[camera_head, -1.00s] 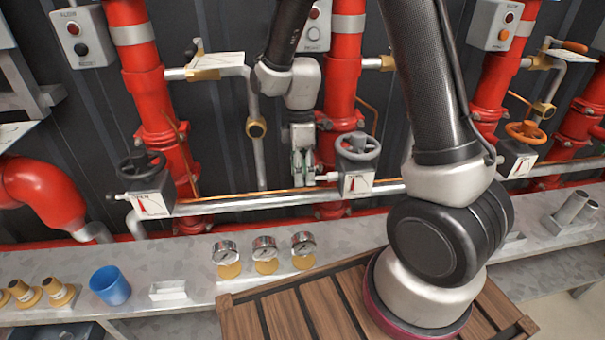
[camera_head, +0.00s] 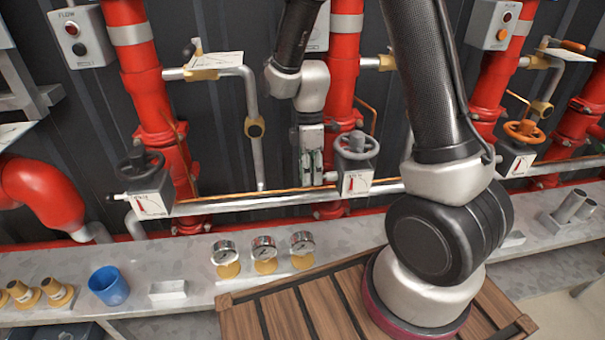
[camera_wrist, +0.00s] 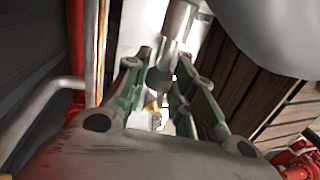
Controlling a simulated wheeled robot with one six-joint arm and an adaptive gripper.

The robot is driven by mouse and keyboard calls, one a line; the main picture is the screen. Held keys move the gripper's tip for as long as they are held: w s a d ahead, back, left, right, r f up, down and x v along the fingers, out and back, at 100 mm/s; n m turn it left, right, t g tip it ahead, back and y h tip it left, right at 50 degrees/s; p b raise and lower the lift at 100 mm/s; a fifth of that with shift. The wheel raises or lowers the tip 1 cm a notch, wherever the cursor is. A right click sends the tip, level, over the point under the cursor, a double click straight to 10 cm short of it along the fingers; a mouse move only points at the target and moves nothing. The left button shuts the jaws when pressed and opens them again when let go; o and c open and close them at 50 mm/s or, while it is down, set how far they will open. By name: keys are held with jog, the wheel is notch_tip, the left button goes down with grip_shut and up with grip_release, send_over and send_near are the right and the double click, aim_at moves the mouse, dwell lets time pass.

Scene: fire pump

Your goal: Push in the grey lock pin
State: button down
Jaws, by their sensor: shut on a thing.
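The grey lock pin (camera_head: 330,177) sticks out from the left side of the valve box (camera_head: 355,182) with the grey handwheel, in the middle of the head view. My gripper (camera_head: 312,178) points down just left of that box, at the pin's outer end. In the wrist view the pin (camera_wrist: 180,20) comes from the top as a light grey stepped cylinder. My gripper's green-sided fingers (camera_wrist: 160,75) are around its near end, shut on it. The fingers partly hide that end, and the pin's depth in the box cannot be told.
A silver horizontal pipe (camera_head: 250,202) runs below my gripper, and a red riser (camera_head: 340,95) stands behind it. A second valve box (camera_head: 150,200) is at the left. The shelf in front holds several gauges (camera_head: 263,250), a blue cup (camera_head: 108,286) and a small tray (camera_head: 168,290).

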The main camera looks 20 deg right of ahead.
jog(key=shift+s+d, duration=0.1)
jog(key=shift+d, duration=0.4)
jog(key=c, duration=1.2)
grip_release()
jog(key=shift+o, duration=0.2)
notch_tip(320, 180, up, 10)
